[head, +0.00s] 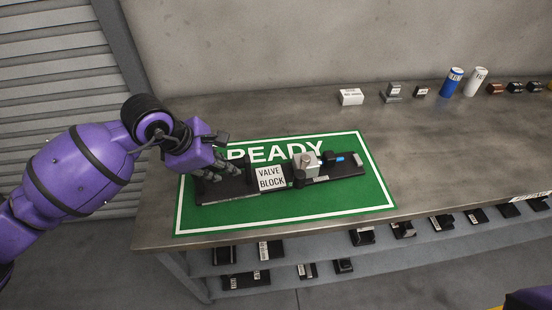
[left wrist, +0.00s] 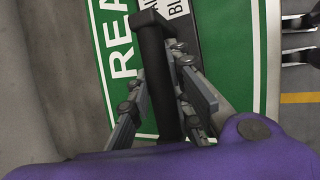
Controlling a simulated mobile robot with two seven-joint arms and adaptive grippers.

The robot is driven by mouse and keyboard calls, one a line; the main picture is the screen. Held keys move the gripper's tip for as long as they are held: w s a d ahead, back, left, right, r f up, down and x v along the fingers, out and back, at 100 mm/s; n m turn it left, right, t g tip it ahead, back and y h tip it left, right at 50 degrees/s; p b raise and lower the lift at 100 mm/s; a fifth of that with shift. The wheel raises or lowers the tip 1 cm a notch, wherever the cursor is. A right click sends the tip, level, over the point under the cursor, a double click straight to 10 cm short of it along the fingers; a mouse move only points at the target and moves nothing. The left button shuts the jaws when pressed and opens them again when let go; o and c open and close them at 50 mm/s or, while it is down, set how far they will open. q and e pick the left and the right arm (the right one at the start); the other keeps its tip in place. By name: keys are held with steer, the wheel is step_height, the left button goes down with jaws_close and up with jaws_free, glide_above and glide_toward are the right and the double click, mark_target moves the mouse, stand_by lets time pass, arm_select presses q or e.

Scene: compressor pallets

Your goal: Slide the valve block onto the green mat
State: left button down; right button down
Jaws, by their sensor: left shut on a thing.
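The valve block (head: 270,178) is a long dark base with a white "VALVE BLOCK" label, a silver block and a small blue part. It lies on the green mat (head: 330,200), which is marked "READY" and has a white border. My left gripper (head: 213,171) is at the block's left end. In the left wrist view, the fingers (left wrist: 163,92) are on either side of a black T-shaped handle (left wrist: 153,50) and shut on it. The fingers and arm hide part of the block's left end and the mat's upper left corner.
The grey bench (head: 440,170) is clear to the right of the mat. A white box (head: 351,97), small parts, a blue can (head: 451,82) and a white can (head: 475,82) stand along the back. A lower shelf (head: 300,250) holds several dark parts.

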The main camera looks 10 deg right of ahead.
arm_select(q)
steer(key=shift+a+f, duration=0.15)
steer(key=shift+f, duration=0.1)
steer(key=c, duration=1.5)
jaws_free()
steer(key=shift+r, duration=0.1)
steer(key=shift+r, duration=0.1)
